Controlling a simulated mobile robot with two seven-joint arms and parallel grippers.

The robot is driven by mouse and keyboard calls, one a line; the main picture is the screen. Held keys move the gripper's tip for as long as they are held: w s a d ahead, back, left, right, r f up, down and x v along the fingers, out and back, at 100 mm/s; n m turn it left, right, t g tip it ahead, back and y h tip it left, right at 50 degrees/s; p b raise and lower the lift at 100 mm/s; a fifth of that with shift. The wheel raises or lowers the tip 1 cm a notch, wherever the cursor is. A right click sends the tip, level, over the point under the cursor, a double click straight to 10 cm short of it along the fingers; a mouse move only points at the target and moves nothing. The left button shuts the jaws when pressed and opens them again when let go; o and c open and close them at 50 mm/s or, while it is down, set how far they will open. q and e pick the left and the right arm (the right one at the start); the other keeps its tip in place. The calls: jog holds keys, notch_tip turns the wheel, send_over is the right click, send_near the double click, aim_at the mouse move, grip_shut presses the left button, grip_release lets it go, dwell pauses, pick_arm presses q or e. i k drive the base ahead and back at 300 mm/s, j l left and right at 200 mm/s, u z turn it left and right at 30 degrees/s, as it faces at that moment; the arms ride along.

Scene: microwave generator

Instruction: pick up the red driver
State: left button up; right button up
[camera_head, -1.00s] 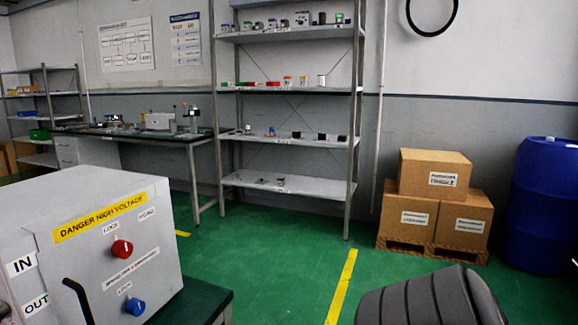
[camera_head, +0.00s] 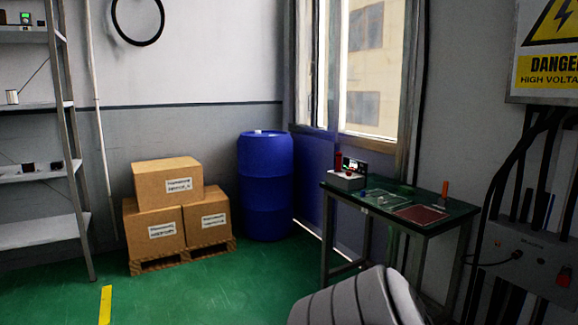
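A small dark green table (camera_head: 462,207) stands at the right, below the window. A slim upright orange-red object (camera_head: 445,190) stands at its right back; it may be the red driver, but it is too small to tell. Another upright red object (camera_head: 338,161) is at the table's left end, by a small white box (camera_head: 346,180). A flat red piece (camera_head: 420,214) lies at the front right of the tabletop. Neither of my grippers is in view; a grey ribbed part of mine shows at the bottom, right of centre.
A blue barrel (camera_head: 265,190) and stacked cardboard boxes (camera_head: 155,222) on a pallet (camera_head: 165,262) stand left of the table. A metal shelf (camera_head: 40,232) is at the far left. A control box (camera_head: 530,262) with cables is at the right. Green floor is open at lower left.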

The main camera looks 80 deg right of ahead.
aim_at(338, 154)
jog(key=z, duration=2.9)
